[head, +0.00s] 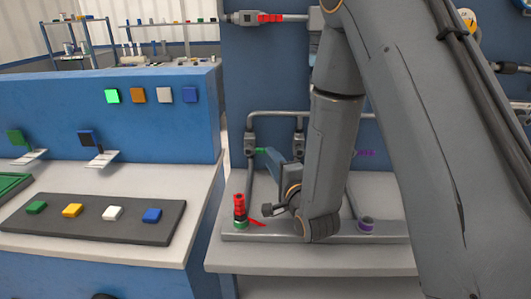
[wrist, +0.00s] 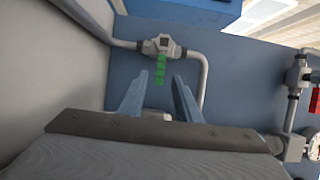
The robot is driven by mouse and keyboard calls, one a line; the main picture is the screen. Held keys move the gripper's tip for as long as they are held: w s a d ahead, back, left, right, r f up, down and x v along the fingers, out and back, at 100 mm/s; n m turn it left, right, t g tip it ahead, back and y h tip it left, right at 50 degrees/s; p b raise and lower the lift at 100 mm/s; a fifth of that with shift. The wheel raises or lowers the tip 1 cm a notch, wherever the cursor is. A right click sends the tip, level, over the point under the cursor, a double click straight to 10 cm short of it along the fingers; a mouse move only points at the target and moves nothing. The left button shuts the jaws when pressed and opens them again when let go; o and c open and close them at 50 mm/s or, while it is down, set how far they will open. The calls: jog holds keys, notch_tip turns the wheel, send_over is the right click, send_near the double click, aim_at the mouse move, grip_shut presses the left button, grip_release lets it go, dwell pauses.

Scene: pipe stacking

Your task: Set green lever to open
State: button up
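The green lever (head: 261,151) sticks out from a grey valve (head: 250,144) on the pipe at the blue back panel. In the wrist view the green lever (wrist: 160,70) points down from the valve body (wrist: 162,46). My gripper (wrist: 158,78) is open, with its two blue-grey fingers on either side of the lever's lower part in the picture. I cannot tell whether a finger touches it. In the head view my gripper (head: 272,156) is beside the lever's free end, and my arm hides part of the panel to the right.
A red-topped fitting (head: 240,207) with a green base stands on the bench at front left, near a red lever (head: 257,222). A purple lever (head: 366,153) and a purple fitting (head: 366,225) are right of my arm. A button board (head: 92,219) lies on the left bench.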

aim_at(258, 150)
jog(key=p+x, duration=0.1)
jog(key=x, duration=0.5)
jog(key=shift+w+a, duration=0.1)
jog(key=shift+w, duration=0.1)
grip_shut()
